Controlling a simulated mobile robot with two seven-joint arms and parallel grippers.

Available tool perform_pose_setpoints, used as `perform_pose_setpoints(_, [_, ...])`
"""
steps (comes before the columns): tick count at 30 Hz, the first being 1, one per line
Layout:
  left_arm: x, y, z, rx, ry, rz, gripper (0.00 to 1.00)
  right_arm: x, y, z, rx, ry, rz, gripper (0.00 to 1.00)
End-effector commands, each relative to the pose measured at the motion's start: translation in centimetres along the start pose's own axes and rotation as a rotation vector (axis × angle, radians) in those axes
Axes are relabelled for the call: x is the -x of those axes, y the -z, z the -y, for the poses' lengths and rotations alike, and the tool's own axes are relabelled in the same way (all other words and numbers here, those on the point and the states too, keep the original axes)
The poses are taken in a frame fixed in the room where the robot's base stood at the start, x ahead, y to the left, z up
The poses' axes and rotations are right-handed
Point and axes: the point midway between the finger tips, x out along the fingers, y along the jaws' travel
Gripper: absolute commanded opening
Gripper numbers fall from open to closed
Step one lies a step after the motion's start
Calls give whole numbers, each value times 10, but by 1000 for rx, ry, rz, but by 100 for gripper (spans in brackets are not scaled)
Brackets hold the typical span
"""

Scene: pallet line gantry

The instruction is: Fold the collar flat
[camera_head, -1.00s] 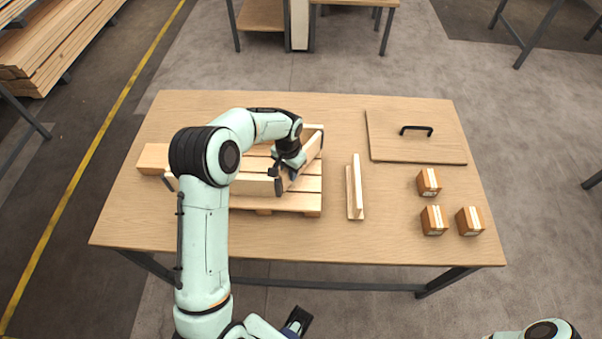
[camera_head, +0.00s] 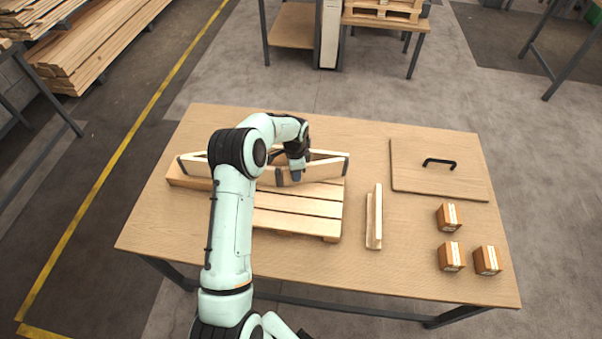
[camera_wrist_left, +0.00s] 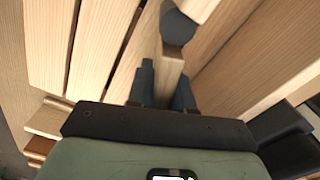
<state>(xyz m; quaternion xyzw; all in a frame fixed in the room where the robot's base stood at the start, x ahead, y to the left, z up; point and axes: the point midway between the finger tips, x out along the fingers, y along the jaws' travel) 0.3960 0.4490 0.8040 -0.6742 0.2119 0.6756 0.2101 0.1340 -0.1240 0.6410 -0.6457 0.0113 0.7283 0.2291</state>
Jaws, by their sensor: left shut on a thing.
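The collar (camera_head: 322,171) is a wooden frame of light boards with dark corner hinges. It stands on edge along the back of the pallet (camera_head: 300,208), squeezed into a long narrow shape with a small gap between its long sides. My left gripper (camera_head: 297,176) is at the collar's near side, close to a middle hinge. In the left wrist view, its two dark fingers (camera_wrist_left: 166,88) are shut on either side of a collar board's edge (camera_wrist_left: 172,66), below a round dark hinge. My arm hides part of the collar's left half. My right gripper is out of view.
A T-shaped wooden piece (camera_head: 375,218) stands right of the pallet. A flat panel with a black handle (camera_head: 438,163) lies at the table's back right, with small cartons (camera_head: 450,256) in front. The front of the table (camera_head: 330,275) is clear.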

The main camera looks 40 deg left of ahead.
Motion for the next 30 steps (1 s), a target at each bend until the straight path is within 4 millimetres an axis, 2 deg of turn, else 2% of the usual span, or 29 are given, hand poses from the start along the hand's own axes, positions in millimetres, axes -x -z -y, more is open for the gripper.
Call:
perform_pose_setpoints(14, [1, -2, 4, -16, 9, -3, 0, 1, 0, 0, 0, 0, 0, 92])
perform_pose_setpoints(15, [1, -2, 5, -16, 10, -3, 30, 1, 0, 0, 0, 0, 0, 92])
perform_pose_setpoints(16, [1, -2, 5, -16, 10, -3, 40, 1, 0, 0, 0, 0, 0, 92])
perform_pose_setpoints(25, [1, -2, 3, -13, 5, -2, 42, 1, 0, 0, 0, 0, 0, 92])
perform_pose_setpoints(30, [16, -1, 4, -13, 8, -4, 42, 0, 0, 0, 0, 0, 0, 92])
